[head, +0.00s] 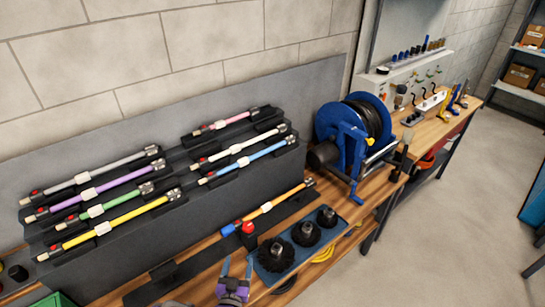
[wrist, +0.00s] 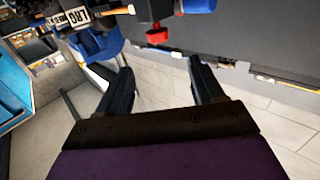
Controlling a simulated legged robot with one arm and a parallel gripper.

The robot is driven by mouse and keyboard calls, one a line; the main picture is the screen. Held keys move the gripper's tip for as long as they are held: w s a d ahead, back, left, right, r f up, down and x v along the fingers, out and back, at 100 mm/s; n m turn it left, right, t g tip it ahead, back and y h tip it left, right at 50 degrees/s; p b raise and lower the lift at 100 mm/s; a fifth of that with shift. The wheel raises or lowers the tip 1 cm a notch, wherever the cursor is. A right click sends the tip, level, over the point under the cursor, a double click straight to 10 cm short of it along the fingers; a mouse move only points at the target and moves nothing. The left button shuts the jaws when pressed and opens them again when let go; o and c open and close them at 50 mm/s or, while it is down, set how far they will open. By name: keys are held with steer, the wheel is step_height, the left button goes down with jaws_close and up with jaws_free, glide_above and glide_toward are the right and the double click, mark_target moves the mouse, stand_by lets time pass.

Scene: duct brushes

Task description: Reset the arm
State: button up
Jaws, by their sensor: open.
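My gripper (head: 237,267) is at the bottom centre of the head view, in front of the wooden bench. Its purple body and two raised fingers show, but the rest of the arm is mostly out of view. In the wrist view my gripper (wrist: 160,70) has its two dark fingers spread wide, with nothing between them. A yellow-orange rod (head: 270,206) with a blue end lies on a low black holder just beyond it. A red knob (head: 248,227) stands by that rod. The knob also shows in the wrist view (wrist: 157,36).
A stepped black rack (head: 215,210) holds several coloured rods. A blue tray (head: 258,272) with three black round brushes is right of my gripper. A blue hose reel (head: 345,140) stands farther right. Open floor (head: 430,230) lies at the right.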

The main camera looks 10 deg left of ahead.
steer(key=shift+w, duration=0.1)
steer(key=w+d+r+m+g+h+b, duration=0.2)
steer(key=w+d+r+m+g, duration=0.15)
steer(key=w+g, duration=0.45)
steer(key=s+d+r+g+y+b, duration=0.1)
steer(key=s+d+r+g+y, duration=0.2)
steer(key=d+r, duration=0.55)
steer(key=s+d+r+g+h, duration=0.1)
steer(key=s+d+r+g, duration=0.2)
steer(key=s+d, duration=0.4)
steer(key=s+d+r+n+g+h+b, duration=0.1)
steer(key=s+d+r+g, duration=0.2)
steer(key=s, duration=1.1)
steer(key=s+d+r+n+g+b, duration=0.1)
steer(key=s+d+r+g, duration=0.1)
steer(key=s+d+r, duration=0.4)
steer(key=s+d, duration=0.5)
steer(key=d, duration=0.2)
steer(key=shift+r+g+h, duration=0.35)
steer(key=shift+g+h, duration=0.05)
